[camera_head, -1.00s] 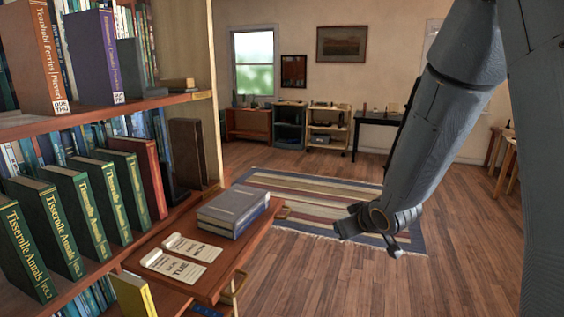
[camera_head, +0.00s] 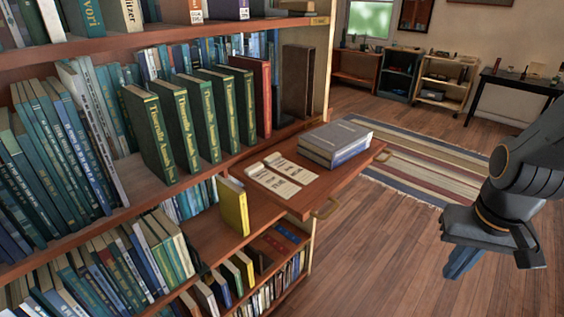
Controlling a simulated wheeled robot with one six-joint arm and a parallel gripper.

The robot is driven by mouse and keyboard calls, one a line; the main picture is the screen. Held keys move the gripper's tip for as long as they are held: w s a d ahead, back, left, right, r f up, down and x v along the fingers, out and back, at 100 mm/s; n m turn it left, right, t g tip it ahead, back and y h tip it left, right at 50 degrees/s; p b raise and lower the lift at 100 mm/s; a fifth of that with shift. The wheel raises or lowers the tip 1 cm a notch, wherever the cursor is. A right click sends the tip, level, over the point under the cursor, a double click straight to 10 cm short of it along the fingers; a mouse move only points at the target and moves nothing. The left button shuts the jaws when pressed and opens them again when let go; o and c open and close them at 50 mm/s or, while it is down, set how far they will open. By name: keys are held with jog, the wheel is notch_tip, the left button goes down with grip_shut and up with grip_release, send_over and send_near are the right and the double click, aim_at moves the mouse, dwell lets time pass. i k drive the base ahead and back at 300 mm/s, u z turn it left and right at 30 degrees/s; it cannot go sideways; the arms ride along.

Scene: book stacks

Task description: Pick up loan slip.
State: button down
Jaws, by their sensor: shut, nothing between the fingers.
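The far slip (camera_head: 292,168) is nearer the grey books, and the near slip (camera_head: 272,182) is closer to the front left. Both carry dark print, too small to read now. My gripper (camera_head: 462,264) is at the right, above the floor and well apart from the slips and the board. It is shut and empty. My own wrist hides part of the fingers.
Grey books (camera_head: 335,142) lie stacked on the board (camera_head: 315,195), just beyond the slips. Green volumes (camera_head: 185,125) stand on the shelf to the left. Open wood floor (camera_head: 385,250) and a striped rug (camera_head: 425,160) lie to the right.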

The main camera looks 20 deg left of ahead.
aim_at(286, 189)
jog(key=u, duration=1.55)
jog(key=k, duration=0.5)
jog(key=z, duration=0.75)
jog(key=i, duration=0.2)
jog(key=u, duration=0.25)
